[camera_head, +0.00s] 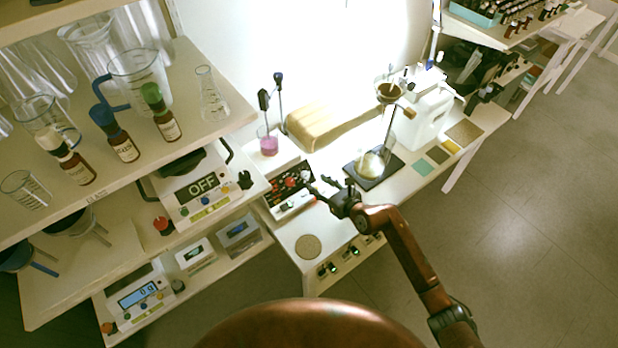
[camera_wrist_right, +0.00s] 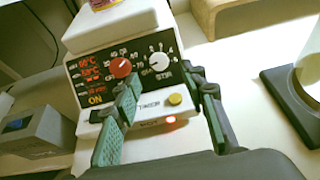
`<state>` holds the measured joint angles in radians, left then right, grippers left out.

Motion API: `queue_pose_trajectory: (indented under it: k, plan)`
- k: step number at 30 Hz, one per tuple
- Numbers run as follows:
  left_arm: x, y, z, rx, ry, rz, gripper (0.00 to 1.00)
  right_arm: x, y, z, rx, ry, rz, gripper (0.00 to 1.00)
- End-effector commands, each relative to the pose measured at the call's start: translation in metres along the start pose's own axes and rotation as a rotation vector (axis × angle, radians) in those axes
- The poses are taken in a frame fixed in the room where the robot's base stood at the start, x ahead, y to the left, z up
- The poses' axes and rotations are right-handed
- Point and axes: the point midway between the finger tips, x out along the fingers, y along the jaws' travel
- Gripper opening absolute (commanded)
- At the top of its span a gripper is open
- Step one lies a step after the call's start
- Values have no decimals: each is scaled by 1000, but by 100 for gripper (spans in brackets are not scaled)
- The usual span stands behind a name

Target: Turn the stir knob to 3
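The stir knob is a white dial on the black front panel of a hotplate stirrer (camera_head: 289,183). In the right wrist view the stir knob (camera_wrist_right: 159,61) has numbers around it; its exact setting is too small to read surely. A red knob (camera_wrist_right: 120,68) sits to its left, beside a lit red display (camera_wrist_right: 90,72). My right gripper (camera_head: 322,186) is just in front of the panel. Its two fingers stand apart in the wrist view (camera_wrist_right: 165,80), with the stir knob ahead between their tips and nothing held. My left gripper is not in view.
A beaker of pink liquid (camera_head: 268,145) stands on the stirrer. A tan block (camera_head: 330,122) lies behind it, and a flask (camera_head: 370,164) on a dark base stands to the right. Shelves with bottles and a balance reading OFF (camera_head: 203,187) are at left.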

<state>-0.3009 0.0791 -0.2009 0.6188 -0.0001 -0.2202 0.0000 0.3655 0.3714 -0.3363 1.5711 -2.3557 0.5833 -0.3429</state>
Motion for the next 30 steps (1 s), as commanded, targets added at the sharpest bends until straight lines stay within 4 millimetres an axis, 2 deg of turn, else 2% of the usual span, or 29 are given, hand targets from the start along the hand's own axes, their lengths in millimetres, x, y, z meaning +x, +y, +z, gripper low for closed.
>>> queue_pose_trajectory:
  k: [6, 12, 23, 30]
  plan:
    - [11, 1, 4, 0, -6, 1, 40, 37, 1, -2, 4, -1, 1, 39]
    - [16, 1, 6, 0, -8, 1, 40, 58, 1, -1, 5, -3, 1, 39]
    - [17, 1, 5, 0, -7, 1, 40, 62, 1, 0, 6, -3, 1, 39]
    - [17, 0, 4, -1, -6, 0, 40, 62, 1, 0, 6, -3, 1, 22]
